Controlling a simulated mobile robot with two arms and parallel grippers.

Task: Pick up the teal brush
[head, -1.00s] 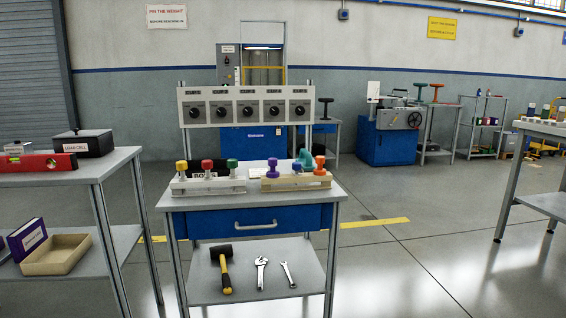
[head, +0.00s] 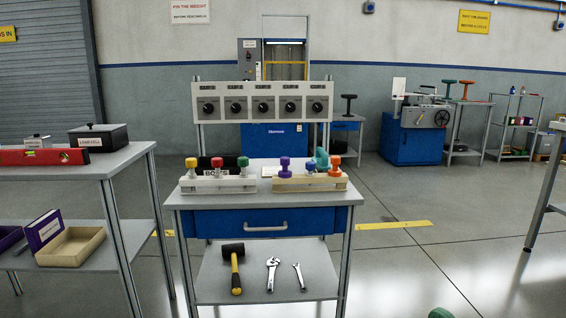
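A teal object (head: 321,158) shows on the bench top (head: 190,202) in the middle of the head view. It stands behind the right-hand cream rack (head: 300,186), which hides its lower part. I cannot tell for sure that it is the teal brush. The rack holds a purple, a blue and an orange knob. Neither of my grippers is in view.
A second rack (head: 218,186) with yellow, red and green knobs is at the bench's left. A mallet (head: 234,268) and two wrenches lie on its lower shelf. A left table (head: 110,168) bears a level and a black box. Something green (head: 441,313) peeks in at the bottom edge.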

